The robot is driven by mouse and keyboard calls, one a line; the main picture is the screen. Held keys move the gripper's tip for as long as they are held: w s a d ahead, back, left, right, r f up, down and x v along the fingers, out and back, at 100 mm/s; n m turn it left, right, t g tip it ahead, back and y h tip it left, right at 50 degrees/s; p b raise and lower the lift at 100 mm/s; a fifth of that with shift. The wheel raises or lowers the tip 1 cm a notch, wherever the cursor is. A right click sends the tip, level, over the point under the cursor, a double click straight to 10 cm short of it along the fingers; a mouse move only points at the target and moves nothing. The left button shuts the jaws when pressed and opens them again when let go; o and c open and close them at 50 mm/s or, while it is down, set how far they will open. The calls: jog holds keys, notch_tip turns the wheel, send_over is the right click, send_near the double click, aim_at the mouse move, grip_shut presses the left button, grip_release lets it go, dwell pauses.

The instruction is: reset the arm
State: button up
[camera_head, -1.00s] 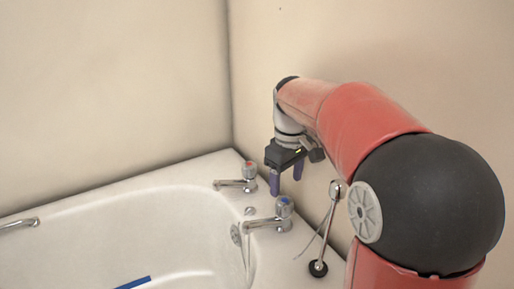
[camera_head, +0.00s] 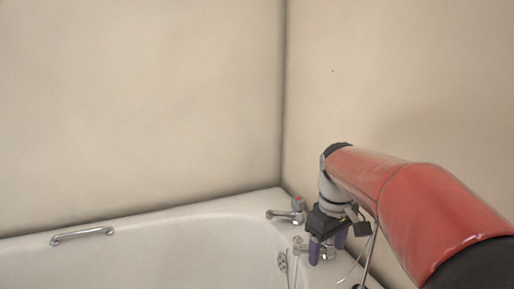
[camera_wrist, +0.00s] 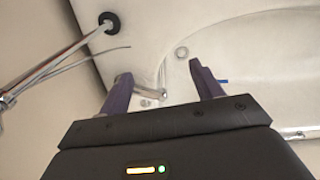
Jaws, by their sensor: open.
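My gripper (camera_head: 328,250) is open, with two purple fingers pointing down over the tap corner of the bath. The red-marked tap (camera_head: 298,204) stands just left of and beyond the gripper. The nearer tap (camera_head: 298,245) is partly hidden behind the fingers in the head view. A chrome tap (camera_wrist: 150,92) shows between the fingers in the wrist view; I cannot tell which one. Whether the fingers touch a tap is unclear, but none is visibly gripped.
The white bath (camera_head: 200,225) fills the lower left, with a chrome grab handle (camera_head: 82,236). Plain walls (camera_head: 140,100) meet behind the taps. A chrome pole (camera_wrist: 45,65) with a black foot (camera_wrist: 108,22) stands close to the gripper. The space above the bath is clear.

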jog(key=s+f+m+t, duration=0.2)
jog(key=s+m+t, duration=0.3)
jog(key=s, duration=1.3)
jog(key=shift+m, duration=0.6)
jog(key=shift+s+a+f, duration=0.1)
jog(key=shift+s+f, duration=0.15)
jog(key=shift+s, duration=0.2)
jog(key=shift+c, duration=0.4)
